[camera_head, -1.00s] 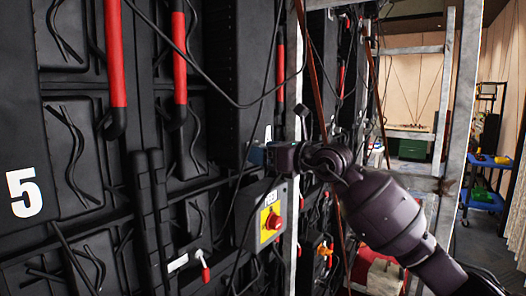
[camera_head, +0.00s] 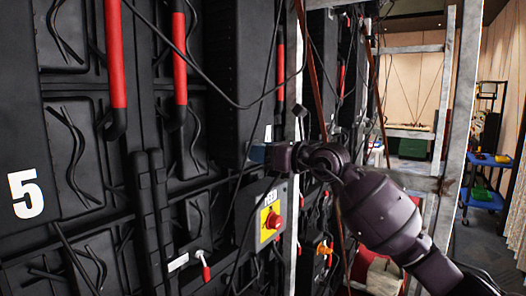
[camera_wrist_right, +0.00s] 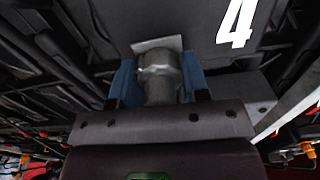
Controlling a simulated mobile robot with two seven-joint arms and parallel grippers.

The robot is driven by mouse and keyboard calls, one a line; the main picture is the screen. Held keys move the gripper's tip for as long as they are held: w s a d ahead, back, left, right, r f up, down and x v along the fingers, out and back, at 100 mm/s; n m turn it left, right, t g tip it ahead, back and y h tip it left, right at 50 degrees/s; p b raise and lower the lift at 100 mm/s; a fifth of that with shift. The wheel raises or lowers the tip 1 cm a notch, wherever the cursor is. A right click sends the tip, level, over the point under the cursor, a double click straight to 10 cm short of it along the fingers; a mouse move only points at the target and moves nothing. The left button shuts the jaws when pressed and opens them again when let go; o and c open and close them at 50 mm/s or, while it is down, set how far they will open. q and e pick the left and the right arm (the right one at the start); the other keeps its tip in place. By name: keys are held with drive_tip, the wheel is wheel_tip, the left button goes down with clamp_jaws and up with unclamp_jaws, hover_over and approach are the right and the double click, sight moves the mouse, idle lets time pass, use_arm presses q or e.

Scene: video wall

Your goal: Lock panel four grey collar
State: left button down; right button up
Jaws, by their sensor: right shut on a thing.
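The grey collar (camera_wrist_right: 160,72) shows in the right wrist view, a rounded metal piece with a flat plate at its top, below the white "4" (camera_wrist_right: 236,22) on the dark panel. My right gripper (camera_wrist_right: 158,84) has its blue fingers on either side of the collar and is shut on it. In the head view the right gripper (camera_head: 258,153) reaches left to the dark wall above the yellow-and-red switch box; the collar is hidden there. My left gripper is not in view.
A switch box (camera_head: 266,222) with a red knob sits just below my gripper. Black cables hang across the wall. A metal frame post (camera_head: 450,110) stands behind my right arm. A blue cart (camera_head: 484,178) stands on open floor at right.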

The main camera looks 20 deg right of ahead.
drive_tip(key=m+p, duration=0.5)
drive_tip(key=shift+r+p, duration=0.2)
drive_tip(key=shift+p, duration=0.15)
drive_tip(key=shift+m+p, duration=0.7)
drive_tip(key=shift+f+m+p, duration=0.15)
drive_tip(key=shift+m+p, duration=0.2)
drive_tip(key=shift+m, duration=0.75)
drive_tip(key=o, duration=0.9)
drive_tip(key=shift+o, duration=0.2)
drive_tip(key=shift+d, duration=0.1)
